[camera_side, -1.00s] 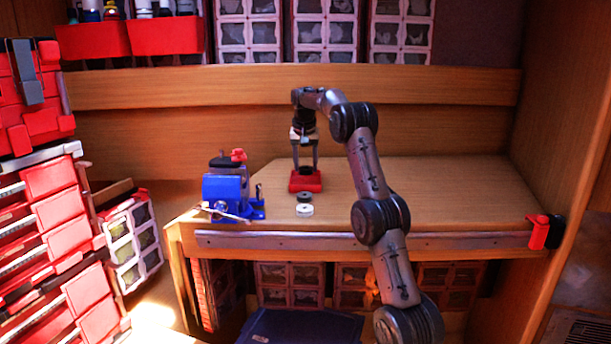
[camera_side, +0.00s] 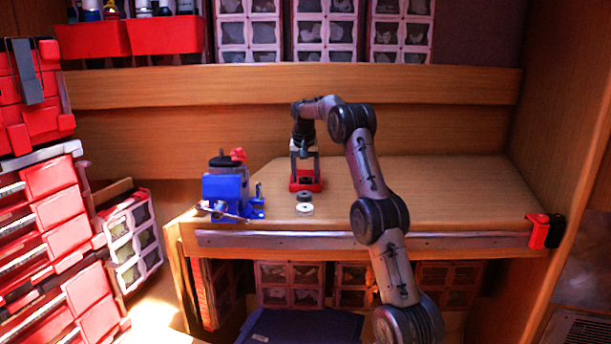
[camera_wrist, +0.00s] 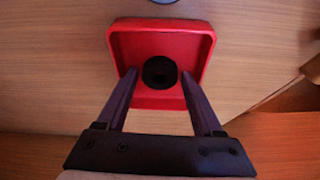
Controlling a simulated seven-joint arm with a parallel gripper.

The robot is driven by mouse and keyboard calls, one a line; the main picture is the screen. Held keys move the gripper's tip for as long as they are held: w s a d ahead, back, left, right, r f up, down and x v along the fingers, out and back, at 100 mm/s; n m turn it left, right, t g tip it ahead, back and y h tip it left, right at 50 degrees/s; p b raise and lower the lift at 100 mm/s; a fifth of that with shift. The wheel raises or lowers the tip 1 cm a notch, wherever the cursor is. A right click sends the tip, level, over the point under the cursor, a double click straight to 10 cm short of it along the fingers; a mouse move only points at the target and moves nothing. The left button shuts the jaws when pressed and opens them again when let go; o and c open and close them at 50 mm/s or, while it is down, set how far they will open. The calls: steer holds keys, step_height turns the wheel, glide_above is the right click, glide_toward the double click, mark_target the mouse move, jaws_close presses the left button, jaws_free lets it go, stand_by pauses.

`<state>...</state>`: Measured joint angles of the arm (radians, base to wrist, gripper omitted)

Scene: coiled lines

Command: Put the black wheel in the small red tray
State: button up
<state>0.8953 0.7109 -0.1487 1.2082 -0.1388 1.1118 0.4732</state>
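The small red tray (camera_side: 293,189) stands on the bench, and in the wrist view (camera_wrist: 150,25) I look down into it. A round black wheel (camera_wrist: 160,71) lies inside on the tray floor, towards the side nearer my gripper. My gripper (camera_wrist: 160,76) is open, its two fingers apart on either side of the wheel, with visible gaps between them and it. In the side view my gripper (camera_side: 305,181) points straight down, with its fingertips low at the tray.
A dark grey wheel (camera_side: 304,196) and a white wheel (camera_side: 304,209) lie on the bench in front of the tray. A blue vise (camera_side: 228,190) stands to the left.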

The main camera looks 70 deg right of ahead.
steer(key=w+v, duration=0.1)
steer(key=v, duration=1.1)
steer(key=a+r+n, duration=0.1)
steer(key=a+n, duration=0.2)
steer(key=a, duration=0.8)
steer(key=s+a+f+n+t+y, duration=0.1)
steer(key=s+a+f+n, duration=0.15)
steer(key=a, duration=1.15)
steer(key=s+a+f+n+t+y, duration=0.1)
steer(key=s+a+f+n+t, duration=0.1)
steer(key=s+a+n, duration=0.3)
steer(key=s+a+f+n+t+y, duration=0.1)
steer(key=s+a+f+n, duration=0.3)
steer(key=s+a, duration=0.7)
steer(key=a, duration=0.3)
steer(key=shift+f+n+t, duration=0.35)
steer(key=shift+f+t, duration=0.05)
